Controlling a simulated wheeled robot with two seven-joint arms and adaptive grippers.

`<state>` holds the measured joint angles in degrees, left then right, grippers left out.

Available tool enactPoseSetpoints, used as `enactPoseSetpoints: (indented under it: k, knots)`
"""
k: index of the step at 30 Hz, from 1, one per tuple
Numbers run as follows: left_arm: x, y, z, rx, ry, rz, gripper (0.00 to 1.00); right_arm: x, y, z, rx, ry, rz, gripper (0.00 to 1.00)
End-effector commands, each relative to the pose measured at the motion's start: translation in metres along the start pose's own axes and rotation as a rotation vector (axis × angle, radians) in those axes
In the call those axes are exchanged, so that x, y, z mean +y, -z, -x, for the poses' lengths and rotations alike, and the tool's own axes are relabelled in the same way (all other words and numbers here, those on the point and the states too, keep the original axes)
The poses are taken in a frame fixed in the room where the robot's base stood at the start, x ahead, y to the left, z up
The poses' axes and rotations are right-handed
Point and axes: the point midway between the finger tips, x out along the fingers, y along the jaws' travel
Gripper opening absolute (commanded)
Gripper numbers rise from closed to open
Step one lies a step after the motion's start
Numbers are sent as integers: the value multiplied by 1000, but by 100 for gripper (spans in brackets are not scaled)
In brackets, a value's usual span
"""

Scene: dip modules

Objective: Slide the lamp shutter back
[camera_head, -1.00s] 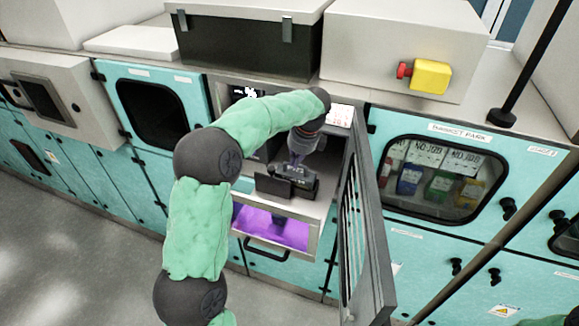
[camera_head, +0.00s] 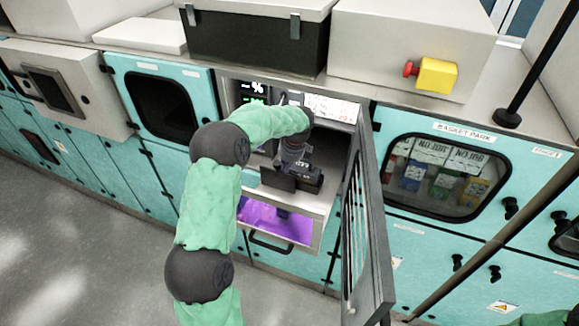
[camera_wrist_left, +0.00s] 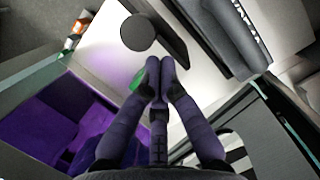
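An open bay in the teal cabinets holds a drawer-like tray (camera_head: 313,238) with a purple-lit inside and a dark front handle (camera_head: 270,246). Purple light also shows in the left wrist view (camera_wrist_left: 40,125). My left gripper (camera_wrist_left: 160,68) is inside the bay, its fingers pointing away from the wrist camera and its tips together, with nothing seen between them. In that view a round dark knob (camera_wrist_left: 138,33) and a dark bar lie just beyond the fingertips on a pale surface; I cannot tell whether either is the lamp shutter. The head view mostly hides the fingers. My right gripper is out of view.
An open grey barred door (camera_head: 368,230) stands right of the bay. A lit display (camera_head: 257,88) and a white label panel (camera_head: 330,107) are at the bay's top. Above are a black case (camera_head: 255,45) and a box with a red-and-yellow button (camera_head: 436,74).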

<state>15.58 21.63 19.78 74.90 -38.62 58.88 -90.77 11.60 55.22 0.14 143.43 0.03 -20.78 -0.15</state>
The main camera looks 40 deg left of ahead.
Motion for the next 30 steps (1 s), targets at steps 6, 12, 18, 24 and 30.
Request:
enactPoseSetpoints:
  k: [6, 12, 18, 24, 30]
  knots:
    - [0, 0, 0, 0, 0, 0, 0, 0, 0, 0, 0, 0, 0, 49]
    - [4, -18, -3, -1, -1, 4, 0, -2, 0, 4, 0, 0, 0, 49]
    - [5, -26, -5, -4, 1, 2, 0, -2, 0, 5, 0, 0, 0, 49]
    - [5, -26, -4, -6, 1, 3, 0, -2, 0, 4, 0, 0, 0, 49]
    - [2, -10, -1, -4, 0, 0, 0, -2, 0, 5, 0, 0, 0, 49]
